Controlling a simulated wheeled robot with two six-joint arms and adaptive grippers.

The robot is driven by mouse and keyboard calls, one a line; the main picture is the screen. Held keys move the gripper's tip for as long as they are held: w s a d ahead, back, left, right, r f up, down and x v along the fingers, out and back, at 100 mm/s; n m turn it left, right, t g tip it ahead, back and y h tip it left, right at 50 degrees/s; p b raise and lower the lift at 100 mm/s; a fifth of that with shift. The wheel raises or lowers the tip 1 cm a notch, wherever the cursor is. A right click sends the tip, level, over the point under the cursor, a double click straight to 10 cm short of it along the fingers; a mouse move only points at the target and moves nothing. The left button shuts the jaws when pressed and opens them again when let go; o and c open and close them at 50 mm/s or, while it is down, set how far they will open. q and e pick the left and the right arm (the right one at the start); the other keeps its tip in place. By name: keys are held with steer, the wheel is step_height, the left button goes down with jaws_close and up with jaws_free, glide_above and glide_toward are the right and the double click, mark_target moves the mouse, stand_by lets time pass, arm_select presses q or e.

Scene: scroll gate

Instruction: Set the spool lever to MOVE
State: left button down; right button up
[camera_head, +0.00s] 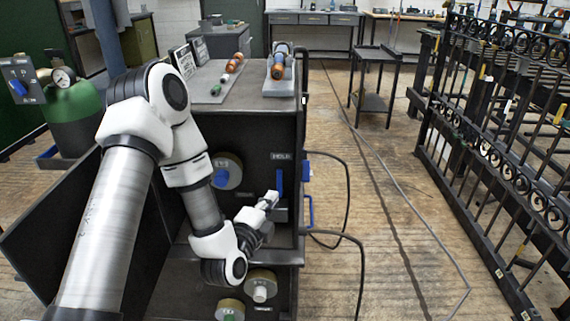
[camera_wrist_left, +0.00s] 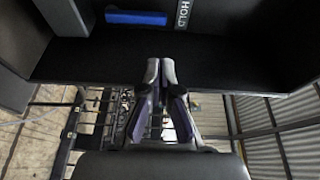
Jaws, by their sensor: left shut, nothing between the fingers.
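The spool lever is a blue bar (camera_head: 279,181) on the dark cabinet's inner face, standing roughly upright just below a HOLD label (camera_head: 282,156). In the left wrist view the blue lever (camera_wrist_left: 136,17) lies across the top, beside the HOLD label (camera_wrist_left: 182,12). No MOVE label is readable. My left gripper (camera_head: 271,197) is shut and empty, in front of the cabinet, close to the lever's lower end. In the left wrist view its fingertips (camera_wrist_left: 160,66) are together, apart from the lever. My right gripper is not in view.
Spools sit in the cabinet, one with a blue centre (camera_head: 222,178), others on the lower shelf (camera_head: 262,283). Torch-like tools (camera_head: 278,67) lie on the cabinet top. Black cables (camera_head: 349,200) hang at its right side. A scroll gate (camera_head: 500,140) stands far right; floor between is mostly clear.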

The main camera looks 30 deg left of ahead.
mark_target(280, 183)
arm_select(q)
steer(key=shift+r, duration=0.2)
steer(key=shift+w+a, duration=0.1)
steer(key=b+x, duration=0.1)
steer(key=x, duration=0.9)
